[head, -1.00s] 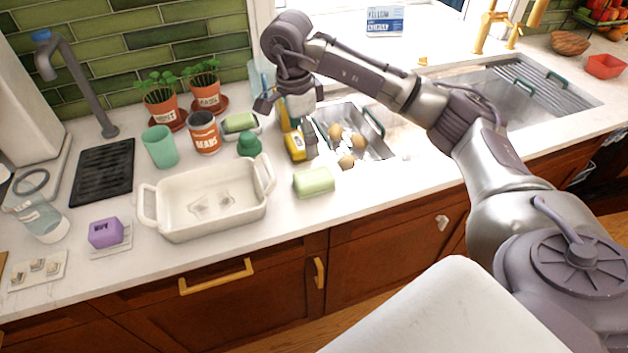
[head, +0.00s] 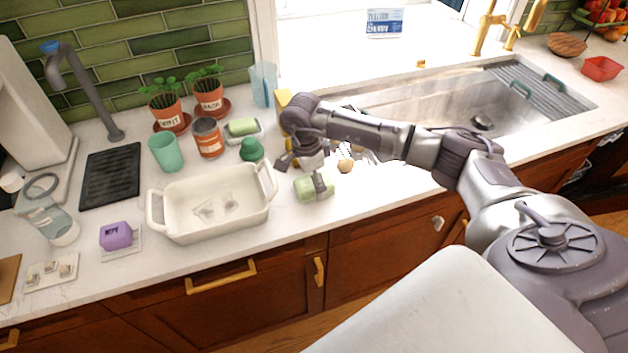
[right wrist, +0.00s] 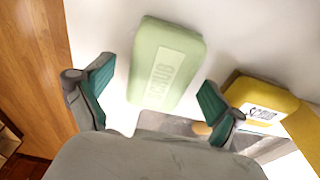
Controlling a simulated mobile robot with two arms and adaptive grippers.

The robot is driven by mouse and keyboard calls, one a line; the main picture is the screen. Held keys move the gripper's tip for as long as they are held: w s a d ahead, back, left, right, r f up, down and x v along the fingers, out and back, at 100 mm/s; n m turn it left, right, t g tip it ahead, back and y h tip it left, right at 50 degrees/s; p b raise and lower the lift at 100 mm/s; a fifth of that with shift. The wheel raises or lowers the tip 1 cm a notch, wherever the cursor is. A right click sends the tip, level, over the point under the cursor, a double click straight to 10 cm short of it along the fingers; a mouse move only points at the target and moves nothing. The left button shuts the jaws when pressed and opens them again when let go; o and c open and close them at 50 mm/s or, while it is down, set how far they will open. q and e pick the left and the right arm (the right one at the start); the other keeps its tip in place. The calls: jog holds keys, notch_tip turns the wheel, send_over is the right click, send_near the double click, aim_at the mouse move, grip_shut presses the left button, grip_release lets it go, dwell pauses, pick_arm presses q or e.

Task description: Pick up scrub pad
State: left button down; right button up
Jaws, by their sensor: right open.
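The scrub pad, a pale green rounded block (head: 303,192), lies on the white counter near its front edge, right of the white baking dish. In the right wrist view the pad (right wrist: 166,65) shows raised lettering. My right gripper (head: 301,175) is open and close over the pad in the head view. In the right wrist view its two teal-lined fingers (right wrist: 157,76) are spread, with the pad between and just beyond them. I cannot tell whether either finger touches it. My left gripper is not in view.
The white baking dish (head: 168,228) stands close left of my right gripper, with a dark green object (head: 251,149) behind it. A yellow labelled item (right wrist: 262,100) is beside the right finger. A brown round item (head: 345,166) lies right of the gripper. The sink (head: 440,110) is further back.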

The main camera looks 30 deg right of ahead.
jog(key=shift+f, duration=0.3)
jog(key=c, duration=1.3)
jog(key=shift+r+b, duration=0.35)
jog(key=shift+r, duration=0.15)
notch_tip(320, 180, up, 2)
jog(key=shift+w+r+b, duration=0.1)
jog(key=shift+r+b, duration=0.1)
jog(key=shift+b, duration=0.45)
jog(key=s+d+r+b, duration=0.3)
jog(key=s+d+r, duration=0.3)
jog(key=s, duration=0.4)
jog(key=shift+s+r+b, duration=0.15)
jog(key=shift+r+b, duration=0.2)
jog(key=shift+r, duration=0.5)
jog(key=o, duration=0.5)
jog(key=c, duration=0.3)
